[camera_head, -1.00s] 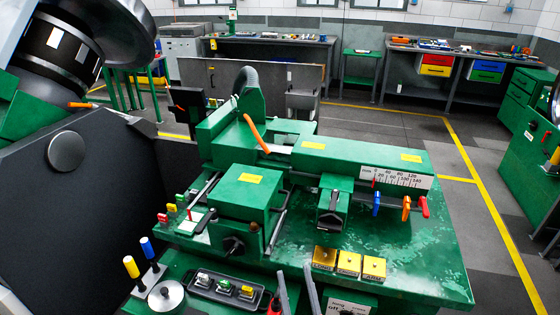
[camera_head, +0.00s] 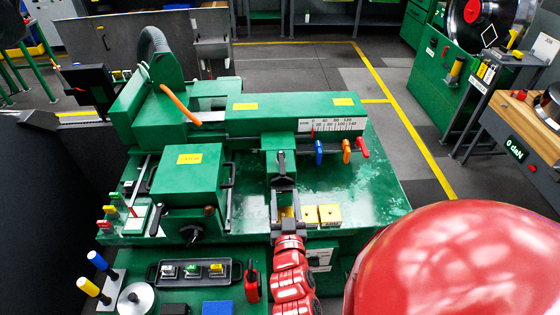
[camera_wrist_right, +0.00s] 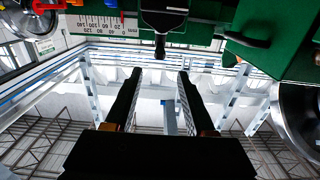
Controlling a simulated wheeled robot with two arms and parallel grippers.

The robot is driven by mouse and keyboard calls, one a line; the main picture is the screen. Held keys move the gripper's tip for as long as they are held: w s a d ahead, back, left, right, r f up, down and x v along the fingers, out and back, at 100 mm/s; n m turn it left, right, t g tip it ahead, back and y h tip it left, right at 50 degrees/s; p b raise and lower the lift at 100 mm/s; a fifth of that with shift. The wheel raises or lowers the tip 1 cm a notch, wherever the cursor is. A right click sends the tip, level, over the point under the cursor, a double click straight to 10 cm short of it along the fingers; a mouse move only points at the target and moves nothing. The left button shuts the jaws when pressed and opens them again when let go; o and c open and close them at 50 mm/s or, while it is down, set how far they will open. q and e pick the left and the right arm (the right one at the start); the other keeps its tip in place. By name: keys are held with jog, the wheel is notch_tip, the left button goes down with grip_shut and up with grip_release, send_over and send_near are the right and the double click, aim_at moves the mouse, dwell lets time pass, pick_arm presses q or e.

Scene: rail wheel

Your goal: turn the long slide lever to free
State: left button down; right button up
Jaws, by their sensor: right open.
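A black lever (camera_head: 281,159) stands on a small green block (camera_head: 271,170) at the front of the long green slide (camera_head: 262,127). In the right wrist view the black lever (camera_wrist_right: 160,46) is centred beyond the fingertips and points towards them. My right gripper (camera_head: 284,190) is in front of the lever. In the wrist view the right gripper (camera_wrist_right: 156,76) is open, its fingers on either side of the lever's line, with nothing between them. The fingers appear short of the lever; contact is not visible. My left gripper is not in view.
A scale (camera_head: 332,125) is on the slide's right front. Blue (camera_head: 319,152), orange (camera_head: 346,150) and red (camera_head: 362,147) handles sit right of the lever. Yellow blocks (camera_head: 329,214) lie near my gripper. An orange handle (camera_head: 180,104) is further back. The green tabletop (camera_head: 375,190) is clear at right.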

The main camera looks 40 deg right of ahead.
jog(key=b, duration=0.7)
send_near(282, 161)
jog(key=x, duration=0.5)
jog(key=shift+f, duration=0.25)
jog(key=p+x, duration=0.2)
jog(key=x, duration=0.1)
jog(key=p+x, duration=0.1)
jog(key=shift+w+d+r, duration=0.15)
jog(key=shift+w+r, duration=0.2)
jog(key=shift+w+d+f, duration=0.1)
jog(key=shift+w+d, duration=0.2)
jog(key=shift+w, duration=0.15)
grip_shut()
